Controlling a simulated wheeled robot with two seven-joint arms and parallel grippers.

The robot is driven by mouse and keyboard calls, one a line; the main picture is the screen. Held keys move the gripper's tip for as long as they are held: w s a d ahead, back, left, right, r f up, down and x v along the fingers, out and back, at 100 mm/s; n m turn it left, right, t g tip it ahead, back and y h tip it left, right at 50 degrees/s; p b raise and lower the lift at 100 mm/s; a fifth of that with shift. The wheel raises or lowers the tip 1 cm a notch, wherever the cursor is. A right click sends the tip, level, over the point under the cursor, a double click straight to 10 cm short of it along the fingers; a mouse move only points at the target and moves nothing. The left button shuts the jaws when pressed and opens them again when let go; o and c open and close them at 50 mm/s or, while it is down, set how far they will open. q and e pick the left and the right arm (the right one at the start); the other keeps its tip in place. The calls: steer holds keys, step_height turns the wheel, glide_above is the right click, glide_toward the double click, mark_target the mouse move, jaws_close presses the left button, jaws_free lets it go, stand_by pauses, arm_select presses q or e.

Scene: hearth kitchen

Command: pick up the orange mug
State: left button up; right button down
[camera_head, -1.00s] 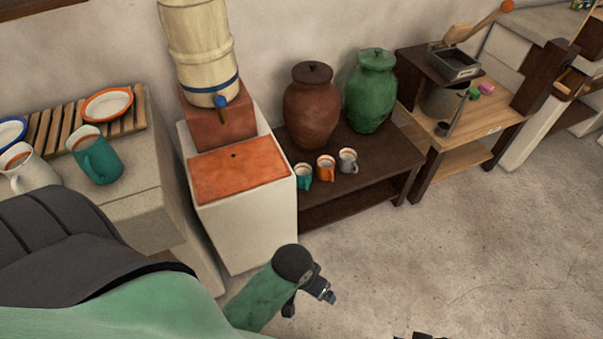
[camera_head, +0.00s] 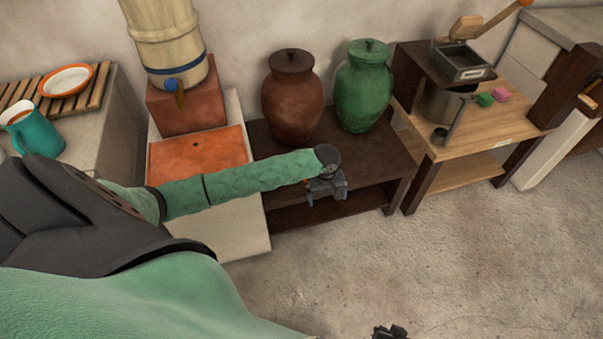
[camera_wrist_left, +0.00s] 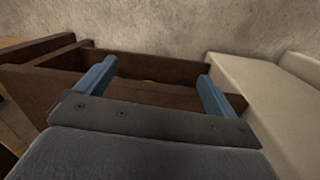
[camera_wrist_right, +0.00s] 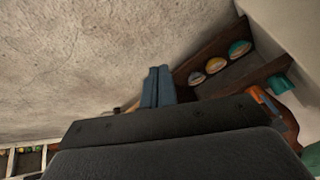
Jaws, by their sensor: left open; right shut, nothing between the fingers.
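The dark low table (camera_head: 378,160) holds the mugs; in the head view my left forearm and gripper now hide the mugs. My left gripper (camera_head: 327,192) is above the table's front part. In the left wrist view its blue fingers (camera_wrist_left: 155,88) are wide apart, with nothing held; a small orange-brown patch shows between them, too little to identify. In the right wrist view, an orange shape (camera_wrist_right: 262,100), probably the orange mug, shows at the table beside a teal mug (camera_wrist_right: 278,86). My right gripper (camera_head: 390,332) is at the bottom edge; its fingers (camera_wrist_right: 158,86) are shut and empty.
A brown lidded jar (camera_head: 292,100) and a green lidded jar (camera_head: 363,88) stand behind my left gripper. The white cabinet with an orange top (camera_head: 198,155) is left of the table. Several bowl-like things show on the lower shelf in the right wrist view. The right floor is clear.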

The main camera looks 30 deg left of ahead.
arm_select(q)
steer(key=w+a+r+n+y+b, duration=0.1)
steer(key=w+a+r+n, duration=0.15)
steer(key=w+a, duration=0.4)
steer(key=w+a+r+n+b, duration=0.1)
steer(key=w+a+n, duration=0.25)
steer(key=a, duration=0.65)
steer(key=shift+n, duration=0.3)
steer(key=shift+s+a+f, duration=0.1)
steer(key=shift+a+f, duration=0.05)
steer(key=shift+f, duration=3.85)
arm_select(e)
step_height(320, 180, down, 6)
steer(key=a, duration=0.2)
steer(key=shift+r+t+y, duration=0.15)
steer(key=shift+t+y, duration=0.15)
steer(key=shift+t, duration=0.1)
arm_select(q)
steer(key=shift+c, duration=0.2)
steer(key=c, duration=1.1)
